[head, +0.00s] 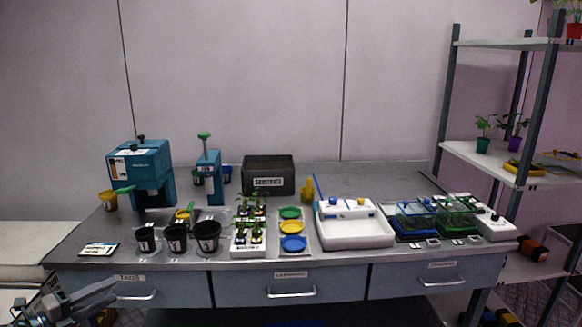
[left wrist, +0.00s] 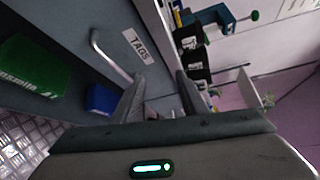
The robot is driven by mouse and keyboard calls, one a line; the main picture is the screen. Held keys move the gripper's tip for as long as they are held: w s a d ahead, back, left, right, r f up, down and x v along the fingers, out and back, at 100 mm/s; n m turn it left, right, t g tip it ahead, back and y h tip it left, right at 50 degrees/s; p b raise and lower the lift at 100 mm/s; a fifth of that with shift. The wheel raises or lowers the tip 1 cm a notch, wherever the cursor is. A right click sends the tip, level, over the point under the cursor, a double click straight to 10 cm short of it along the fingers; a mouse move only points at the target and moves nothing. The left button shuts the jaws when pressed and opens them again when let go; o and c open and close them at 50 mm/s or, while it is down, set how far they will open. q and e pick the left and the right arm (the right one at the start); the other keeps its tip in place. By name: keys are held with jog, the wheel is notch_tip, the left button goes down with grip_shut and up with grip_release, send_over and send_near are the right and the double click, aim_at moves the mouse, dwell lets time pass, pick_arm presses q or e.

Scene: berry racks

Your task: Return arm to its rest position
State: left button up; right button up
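My left gripper (head: 112,293) shows at the lower left of the head view, in front of the workbench and below its top. In the left wrist view its two fingers (left wrist: 160,88) stand apart with nothing between them, and the drawer front marked TAGS (left wrist: 138,45) lies beyond. The gripper looks clear of the drawer handle (left wrist: 108,55). My right gripper and arm are not in view.
The workbench (head: 340,180) carries black pots (head: 176,238), blue-green presses (head: 153,170), a substrate box (head: 269,178), colored lids (head: 291,227) and a white tray (head: 352,232). A shelf rack (head: 447,95) stands at right. A green box (left wrist: 28,65) shows below the drawers.

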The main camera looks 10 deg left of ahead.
pick_arm(q)
jog(key=s+d+f+n+g+y, duration=0.15)
jog(key=s+d+f+n, duration=0.3)
jog(key=f, duration=0.65)
jog(key=s+d+f+n+g+y, duration=0.1)
jog(key=s+d+f+n+y, duration=0.25)
jog(key=f, duration=0.85)
jog(key=s+d+f+n+g+y, duration=0.1)
jog(key=s+d+f+n, duration=0.4)
jog(key=f, duration=0.6)
jog(key=s+d+f+n+g, duration=0.2)
jog(key=s+d+f, duration=0.3)
jog(key=d, duration=0.5)
jog(key=s+d+f+n+g+h, duration=0.1)
jog(key=s+d+f+n+g, duration=0.1)
jog(key=s+d+f, duration=0.4)
jog(key=s+d+f+n+g+h, duration=0.1)
jog(key=s+d+f+n+g, duration=0.2)
jog(key=d, duration=1.3)
jog(key=s+f+n, duration=0.1)
jog(key=s+f, duration=0.2)
jog(key=f, duration=0.2)
jog(key=shift+d+f+n, duration=0.15)
jog(key=shift+n, duration=0.15)
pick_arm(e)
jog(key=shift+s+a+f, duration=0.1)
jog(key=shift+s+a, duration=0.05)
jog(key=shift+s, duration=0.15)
